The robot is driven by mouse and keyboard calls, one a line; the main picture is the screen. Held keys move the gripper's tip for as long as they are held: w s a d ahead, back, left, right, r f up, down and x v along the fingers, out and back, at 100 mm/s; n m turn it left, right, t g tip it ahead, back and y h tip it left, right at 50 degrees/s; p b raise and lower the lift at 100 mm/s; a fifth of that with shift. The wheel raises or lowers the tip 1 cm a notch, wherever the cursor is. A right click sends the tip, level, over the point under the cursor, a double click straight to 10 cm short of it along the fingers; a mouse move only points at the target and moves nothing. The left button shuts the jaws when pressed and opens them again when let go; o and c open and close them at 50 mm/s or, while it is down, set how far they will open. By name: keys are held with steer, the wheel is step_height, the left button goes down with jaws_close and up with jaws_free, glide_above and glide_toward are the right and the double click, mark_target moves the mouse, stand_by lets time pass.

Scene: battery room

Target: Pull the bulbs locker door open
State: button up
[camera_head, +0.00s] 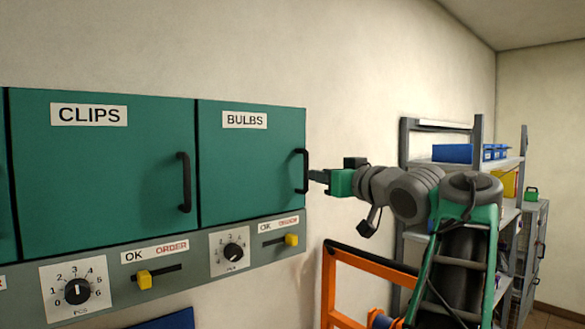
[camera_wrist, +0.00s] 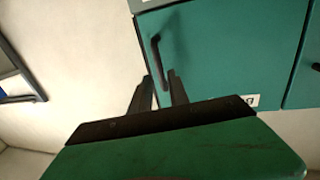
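The bulbs locker door (camera_head: 245,165) is a green panel with a white "BULBS" label (camera_head: 244,120), and it looks closed. Its black vertical bar handle (camera_head: 302,171) is near the door's right edge. My gripper (camera_head: 313,176) reaches in from the right at the handle's height. In the wrist view the two dark fingers of my gripper (camera_wrist: 161,78) stand apart, with the lower part of the handle (camera_wrist: 157,55) showing between their tips. A gap shows beside the handle, so the fingers do not look closed on it. Whether one finger touches the bar I cannot tell.
The clips door (camera_head: 105,190) is closed at left. Below the doors are dials (camera_head: 233,252) and yellow sliders (camera_head: 291,240). An orange frame (camera_head: 328,290) stands below my arm. Grey shelving (camera_head: 404,145) with blue bins stands at the right.

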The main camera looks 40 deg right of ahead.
mark_target(306, 186)
steer(key=w+p, duration=0.1)
steer(key=w, duration=0.2)
steer(key=w+d+p, duration=0.1)
steer(key=w, duration=0.3)
steer(key=shift+w+d+r+p, duration=0.15)
steer(key=shift+w+d+p, duration=0.05)
steer(key=shift+p, duration=0.2)
steer(key=shift+c, duration=0.4)
jaws_close()
stand_by(0.5)
